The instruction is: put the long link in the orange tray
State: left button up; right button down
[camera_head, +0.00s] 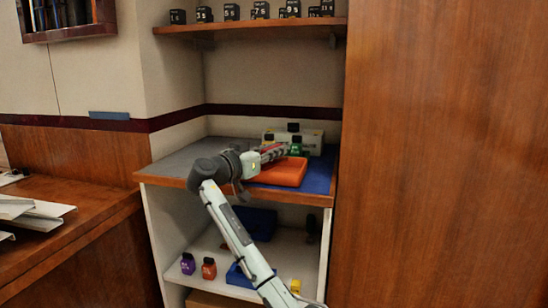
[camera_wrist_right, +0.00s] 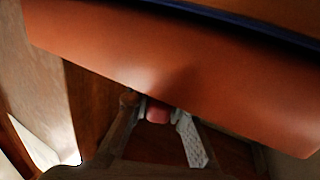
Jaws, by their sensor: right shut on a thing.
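The orange tray (camera_head: 283,173) lies on the blue mat on the shelf counter. Its orange wall (camera_wrist_right: 180,75) fills much of the right wrist view. My right gripper (camera_head: 272,154) is at the tray's left back part in the head view, at about rim height or just above. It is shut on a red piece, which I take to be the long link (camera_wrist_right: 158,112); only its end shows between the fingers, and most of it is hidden. I cannot tell whether it touches the tray. My left gripper is not in view.
A pale block with dark and green parts (camera_head: 300,140) stands behind the tray. The blue mat (camera_head: 319,177) shows at the right. Numbered black boxes (camera_head: 232,12) line the top shelf. The counter's left part is clear.

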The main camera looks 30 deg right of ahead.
jog(key=shift+f, duration=0.75)
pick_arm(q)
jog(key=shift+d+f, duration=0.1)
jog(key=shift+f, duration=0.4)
pick_arm(e)
jog(key=shift+f, duration=0.3)
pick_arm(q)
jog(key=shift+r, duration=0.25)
pick_arm(e)
jog(key=c, duration=1.5)
grip_release()
jog(key=shift+o, duration=0.2)
jog(key=shift+a, duration=0.25)
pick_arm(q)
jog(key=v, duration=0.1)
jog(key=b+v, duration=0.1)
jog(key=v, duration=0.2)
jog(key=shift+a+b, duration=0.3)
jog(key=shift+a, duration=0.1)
pick_arm(e)
jog(key=v, duration=1.1)
jog(key=shift+a, duration=0.3)
jog(key=shift+s, duration=0.1)
